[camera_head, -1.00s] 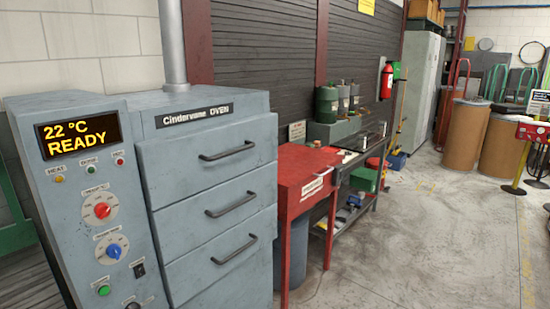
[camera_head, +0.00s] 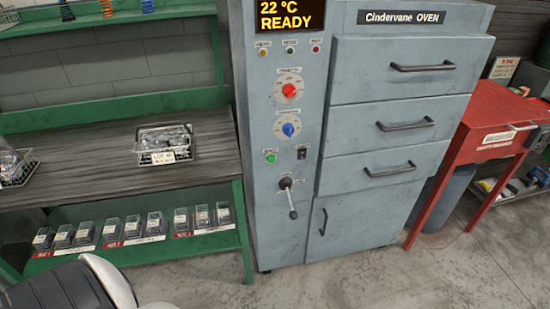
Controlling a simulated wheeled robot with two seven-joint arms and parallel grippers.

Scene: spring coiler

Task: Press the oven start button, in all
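The grey oven (camera_head: 380,115) stands in the middle of the head view, with a control panel on its left side. Its display (camera_head: 289,16) reads "22 °C READY". A green button (camera_head: 270,157) sits low on the panel, left of a black switch (camera_head: 302,152). It looks like the start button, but its label is too small to read. Above it are a red knob (camera_head: 289,90) and a blue knob (camera_head: 288,129); below it is a lever (camera_head: 289,198). Neither of my grippers shows; only a part of my own body shows at the lower left.
A green bench (camera_head: 60,115) with a wire basket (camera_head: 165,144) on top and several small boxes on its lower shelf stands left of the oven. A red table (camera_head: 500,115) stands to the right. The floor (camera_head: 400,275) before the oven is clear.

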